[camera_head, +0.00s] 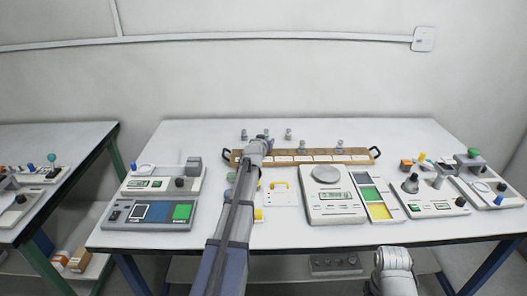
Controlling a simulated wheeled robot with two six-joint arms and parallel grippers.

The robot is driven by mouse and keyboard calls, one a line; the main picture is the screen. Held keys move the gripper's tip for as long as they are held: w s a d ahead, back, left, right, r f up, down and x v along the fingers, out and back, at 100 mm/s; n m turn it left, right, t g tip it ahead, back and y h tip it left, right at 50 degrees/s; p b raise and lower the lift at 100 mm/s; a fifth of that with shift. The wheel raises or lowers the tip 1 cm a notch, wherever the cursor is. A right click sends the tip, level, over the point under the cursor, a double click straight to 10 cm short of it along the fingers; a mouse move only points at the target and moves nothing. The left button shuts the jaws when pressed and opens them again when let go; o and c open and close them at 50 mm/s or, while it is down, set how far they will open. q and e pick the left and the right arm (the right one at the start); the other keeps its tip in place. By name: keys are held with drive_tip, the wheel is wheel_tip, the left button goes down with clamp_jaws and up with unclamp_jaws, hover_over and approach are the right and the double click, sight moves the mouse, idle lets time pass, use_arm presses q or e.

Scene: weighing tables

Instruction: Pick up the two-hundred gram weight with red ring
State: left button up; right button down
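Several small grey weights stand at the back of the table: one (244,135) left of my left gripper, one (288,134) right of it, and one (340,146) at the wooden rack (359,153). They are too small to show a red ring, so I cannot tell which is the two-hundred gram weight. My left gripper (261,142) is over the rack's left part, among the weights. Its fingers are too small and overlapped to tell whether they hold anything. My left arm hides part of the rack. Only a grey part of my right arm shows at the bottom right; its gripper is not visible.
On the white table (282,228) stand a scale with a round pan (326,173), a coloured panel (374,195), and devices at right (431,206). A control panel with a green button (182,212) is at left. The front middle strip is clear.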

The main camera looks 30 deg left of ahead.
use_arm(q)
clamp_jaws()
idle(0.5)
